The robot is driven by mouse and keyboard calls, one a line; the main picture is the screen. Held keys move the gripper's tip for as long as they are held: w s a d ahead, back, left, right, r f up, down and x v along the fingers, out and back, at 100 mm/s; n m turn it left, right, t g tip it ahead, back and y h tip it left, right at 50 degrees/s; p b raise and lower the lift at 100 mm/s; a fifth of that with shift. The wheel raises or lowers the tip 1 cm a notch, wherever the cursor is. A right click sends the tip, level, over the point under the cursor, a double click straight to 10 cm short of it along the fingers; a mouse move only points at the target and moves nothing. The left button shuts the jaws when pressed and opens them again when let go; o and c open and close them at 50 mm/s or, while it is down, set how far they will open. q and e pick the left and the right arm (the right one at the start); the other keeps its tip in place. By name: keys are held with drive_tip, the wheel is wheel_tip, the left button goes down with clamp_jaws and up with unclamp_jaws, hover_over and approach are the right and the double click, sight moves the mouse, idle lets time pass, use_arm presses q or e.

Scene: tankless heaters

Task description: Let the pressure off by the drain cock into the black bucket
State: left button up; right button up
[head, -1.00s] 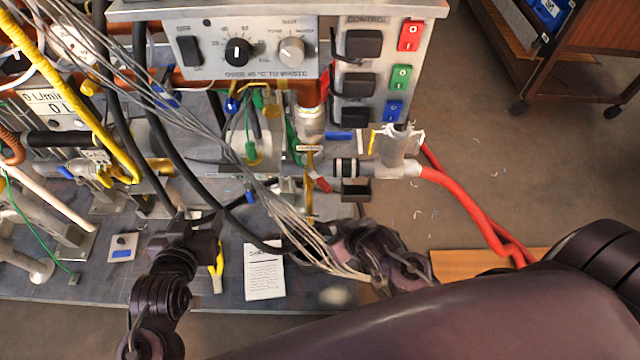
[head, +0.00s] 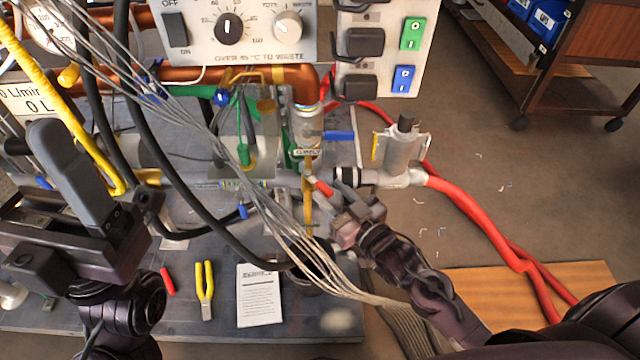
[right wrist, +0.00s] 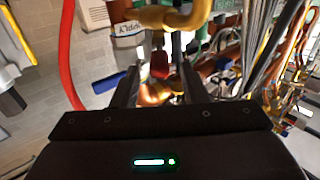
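A small red lever (head: 322,187), which looks like the drain cock's handle, sits below the grey horizontal pipe beside a thin yellow pipe. In the right wrist view the red lever (right wrist: 160,65) shows between my two fingers, under a yellow pipe. My right gripper (head: 330,200) is open close to it; contact cannot be told. A black bucket (head: 304,283) stands below, partly hidden by grey cables and my right arm. My left gripper (head: 75,165) is raised at the left, well away from the lever; its finger gap cannot be made out.
Grey cables (head: 215,130) and a black hose (head: 165,150) cross the front of the piping. A blue lever (head: 338,135) is just above right. Yellow-handled pliers (head: 205,288), a red marker-like item (head: 167,281) and a printed sheet (head: 260,295) lie on the bench.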

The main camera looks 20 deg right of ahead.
sight(319, 182)
drive_tip(key=b+x, duration=0.1)
drive_tip(key=x, duration=0.4)
clamp_jaws()
idle(0.3)
